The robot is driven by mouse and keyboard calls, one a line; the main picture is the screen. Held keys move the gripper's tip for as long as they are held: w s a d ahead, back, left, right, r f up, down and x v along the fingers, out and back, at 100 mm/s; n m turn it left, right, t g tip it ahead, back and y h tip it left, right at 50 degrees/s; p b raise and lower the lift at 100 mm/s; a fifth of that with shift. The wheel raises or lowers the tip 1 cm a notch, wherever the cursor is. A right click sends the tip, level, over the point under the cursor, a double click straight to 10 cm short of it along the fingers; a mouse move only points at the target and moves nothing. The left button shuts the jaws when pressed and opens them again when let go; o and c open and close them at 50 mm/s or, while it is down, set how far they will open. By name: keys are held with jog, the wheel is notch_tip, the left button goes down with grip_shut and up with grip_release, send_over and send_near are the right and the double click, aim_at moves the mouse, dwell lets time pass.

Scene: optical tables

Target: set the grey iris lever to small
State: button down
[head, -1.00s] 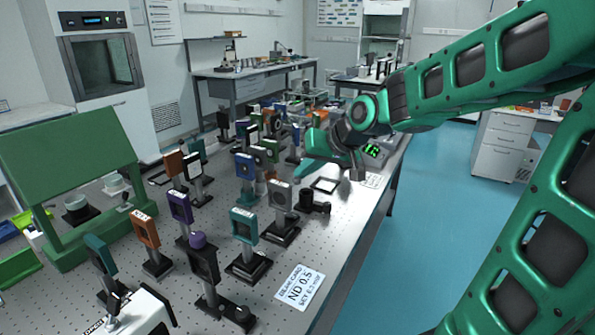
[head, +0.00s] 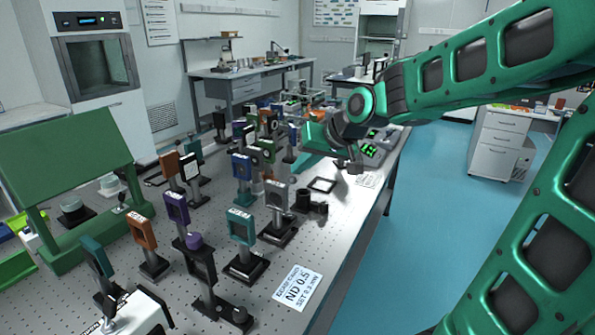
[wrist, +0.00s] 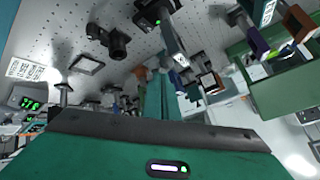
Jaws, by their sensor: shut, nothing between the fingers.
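A grey square-plated mount (head: 276,194) stands upright on a black base on the perforated table, right of the teal mount; it may be the grey iris, but I cannot make out its lever or setting. My gripper (head: 298,165) is shut and empty, its green fingers pointing down and left above the table, beyond the grey mount in the head view. I see no contact with the mount. In the wrist view my gripper's fingers (wrist: 158,82) reach in from below, close together, with a grey mount (wrist: 174,42) seen steeply just above them.
Several coloured mounts on posts crowd the table left of my gripper, including a teal one (head: 241,226) and a purple one (head: 176,208). Blue floor (head: 440,215) is clear on the right.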

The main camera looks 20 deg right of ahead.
jog(key=w+d+r, duration=0.1)
jog(key=w+r, duration=0.1)
jog(key=w, duration=0.1)
jog(key=s+d+r, duration=0.3)
jog(key=s+r, duration=0.1)
jog(key=s, duration=0.4)
jog(key=shift+d+r, duration=0.15)
jog(key=shift+d, duration=0.15)
jog(key=s+d+f+m+g+h, duration=0.1)
jog(key=s+d+f+g, duration=0.1)
jog(key=s+f, duration=0.3)
jog(key=s+d+f+m+g, duration=0.1)
jog(key=s+f, duration=0.4)
jog(key=s, duration=0.7)
jog(key=s+d+f+m+g+h, duration=0.1)
jog(key=s+d+f+m+g, duration=0.1)
jog(key=s+f+g, duration=0.3)
jog(key=s+d+f, duration=0.1)
jog(key=s, duration=0.2)
jog(key=shift+s+d+g+h, duration=0.2)
jog(key=shift+g+h, duration=0.1)
jog(key=shift+f, duration=0.1)
